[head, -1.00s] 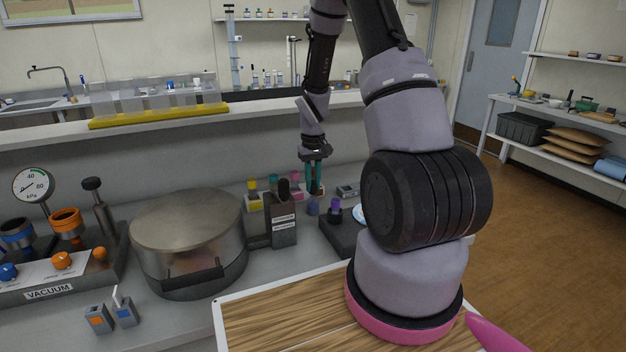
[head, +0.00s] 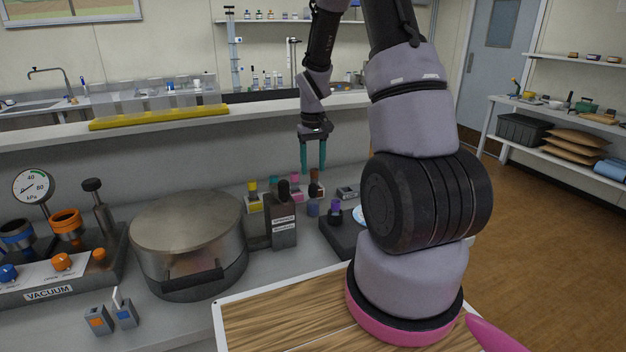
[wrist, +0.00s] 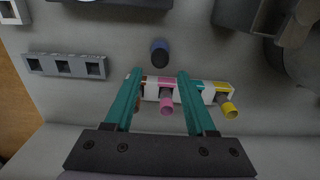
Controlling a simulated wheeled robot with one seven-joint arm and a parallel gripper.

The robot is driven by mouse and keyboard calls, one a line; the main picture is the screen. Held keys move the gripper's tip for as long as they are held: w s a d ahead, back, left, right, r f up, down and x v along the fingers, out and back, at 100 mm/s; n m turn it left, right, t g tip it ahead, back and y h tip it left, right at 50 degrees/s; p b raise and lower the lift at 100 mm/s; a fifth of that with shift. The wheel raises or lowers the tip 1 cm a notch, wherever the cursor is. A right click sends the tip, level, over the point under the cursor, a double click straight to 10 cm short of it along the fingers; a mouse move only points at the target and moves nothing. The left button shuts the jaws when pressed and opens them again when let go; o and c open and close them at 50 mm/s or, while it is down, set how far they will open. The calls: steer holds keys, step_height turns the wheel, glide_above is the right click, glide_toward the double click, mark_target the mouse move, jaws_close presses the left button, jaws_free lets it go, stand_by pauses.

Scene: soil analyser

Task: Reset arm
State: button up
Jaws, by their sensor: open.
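My gripper (head: 313,158) hangs pointing down above the back of the grey bench in the head view. Its two teal fingers are apart, with nothing between them. In the wrist view the open fingers (wrist: 157,82) frame part of a row of small coloured bottles below. A pink-capped bottle (wrist: 167,103) appears between the fingers and a yellow-capped one (wrist: 229,107) to their right. A brown-capped bottle (head: 315,177) stands just below the gripper in the head view. The gripper is clear of the bottles.
A vacuum unit (head: 60,275) is at far left. A yellow-based rack (head: 158,116) sits on the ledge behind. Free air surrounds the gripper above the bottles.

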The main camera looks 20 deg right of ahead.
steer(key=s+a+r+m+t, duration=0.15)
steer(key=s+r, duration=0.35)
steer(key=r, duration=0.6)
steer(key=s+a+r+m+t, duration=0.1)
steer(key=s+a+r+t, duration=0.2)
steer(key=r, duration=0.8)
steer(key=s+a+r+m+t+y, duration=0.1)
steer(key=s+a+r, duration=0.1)
steer(key=s+r, duration=0.2)
steer(key=s+a+r+t+y, duration=0.1)
steer(key=s+r, duration=0.2)
steer(key=s, duration=0.7)
steer(key=shift+s+a+r+m+t, duration=0.35)
steer(key=shift+s+a+r, duration=0.05)
